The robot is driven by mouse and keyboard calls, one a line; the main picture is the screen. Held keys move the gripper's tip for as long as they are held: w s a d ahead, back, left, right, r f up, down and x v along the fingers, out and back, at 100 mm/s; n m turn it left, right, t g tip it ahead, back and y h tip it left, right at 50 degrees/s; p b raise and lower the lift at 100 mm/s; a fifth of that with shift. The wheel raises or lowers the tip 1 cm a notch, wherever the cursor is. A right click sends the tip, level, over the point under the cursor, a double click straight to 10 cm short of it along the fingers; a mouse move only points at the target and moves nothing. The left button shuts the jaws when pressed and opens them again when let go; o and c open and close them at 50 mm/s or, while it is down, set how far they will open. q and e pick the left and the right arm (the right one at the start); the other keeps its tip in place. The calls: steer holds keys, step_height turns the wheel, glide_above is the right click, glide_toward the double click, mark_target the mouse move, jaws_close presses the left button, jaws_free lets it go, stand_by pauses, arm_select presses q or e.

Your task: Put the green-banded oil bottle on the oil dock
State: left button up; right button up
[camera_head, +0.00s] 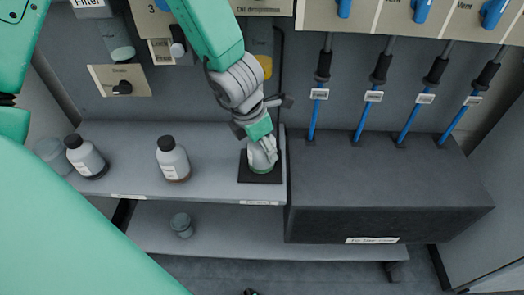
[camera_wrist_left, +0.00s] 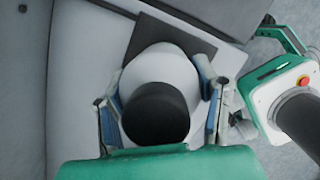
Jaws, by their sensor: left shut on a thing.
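My left gripper (camera_head: 262,138) is shut on a white bottle with a dark cap. The bottle (camera_head: 262,157) shows a green band near its base in the head view. It is upright over a dark square pad (camera_head: 247,174), apparently the oil dock, at the right end of the upper shelf. Its base looks at or very near the pad; I cannot tell whether it rests there. In the left wrist view the fingers (camera_wrist_left: 163,108) sit on both sides of the bottle (camera_wrist_left: 160,68), with the pad (camera_wrist_left: 188,36) beneath.
Two dark-capped bottles, one with a dark band (camera_head: 88,158) and one with a reddish-brown band (camera_head: 173,160), stand left on the shelf (camera_head: 215,148). A dark box (camera_head: 385,190) with blue hoses adjoins the pad's right. A grey container (camera_head: 181,225) sits on the lower shelf.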

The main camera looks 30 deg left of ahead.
arm_select(q)
steer(key=shift+d+r, duration=0.15)
steer(key=shift+d, duration=0.1)
steer(key=o, duration=0.9)
steer(key=shift+a+f, duration=0.25)
steer(key=o, duration=0.4)
steer(key=shift+a, duration=0.2)
steer(key=shift+o, duration=0.2)
steer(key=shift+a, duration=0.15)
steer(key=shift+d+r, duration=0.25)
steer(key=shift+r, duration=0.05)
steer(key=p+v, duration=0.8)
steer(key=v, duration=0.3)
steer(key=shift+a+r, duration=0.15)
steer(key=shift+a, duration=0.05)
steer(key=shift+s+d+r, duration=0.1)
steer(key=shift+s+r, duration=0.05)
steer(key=shift+r, duration=0.1)
steer(key=shift+d, duration=0.1)
